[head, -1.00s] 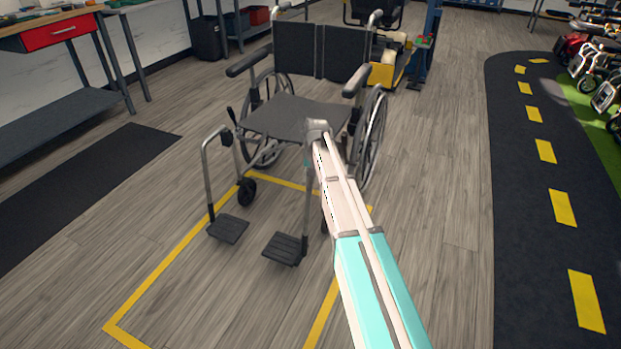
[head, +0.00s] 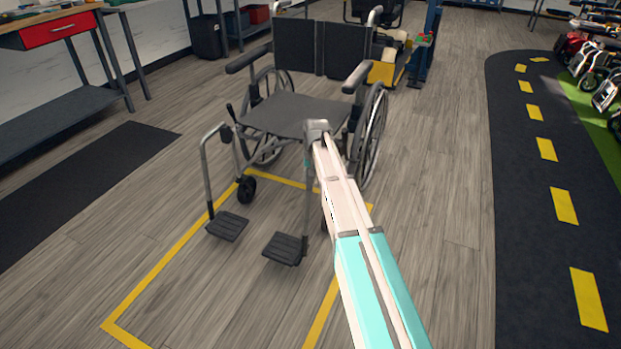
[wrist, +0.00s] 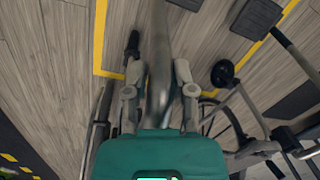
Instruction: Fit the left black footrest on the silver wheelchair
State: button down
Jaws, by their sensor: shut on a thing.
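The silver wheelchair (head: 290,115) stands in the middle of the head view, facing me, with dark seat and back. The left black footrest (head: 285,248) hangs upright at its front, on the picture's right, its plate low over the floor. Its silver tube (head: 306,205) runs up to the end of my arm. My gripper (wrist: 160,92) is shut around this tube in the wrist view, a finger on each side. The other footrest (head: 228,226) is on the chair, on the picture's left. My arm hides the joint at the chair frame, so I cannot tell whether the held footrest is seated.
A yellow floor outline (head: 150,290) lies under and in front of the chair. A workbench (head: 40,35) with a red drawer stands at the left. A dark lane (head: 535,190) with yellow dashes runs along the right, beside parked scooters (head: 597,60). The floor in front is clear.

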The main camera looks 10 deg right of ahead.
jog(key=shift+c, duration=1.8)
grip_release()
jog(key=s+a+r+n+h+p, duration=0.1)
jog(key=s, duration=1.3)
jog(key=s+a+r+n+p, duration=0.1)
jog(key=s+r+n+p, duration=0.1)
jog(key=s, duration=1.3)
notch_tip(320, 180, up, 38)
jog(key=p, duration=3.8)
jog(key=shift+d, duration=0.1)
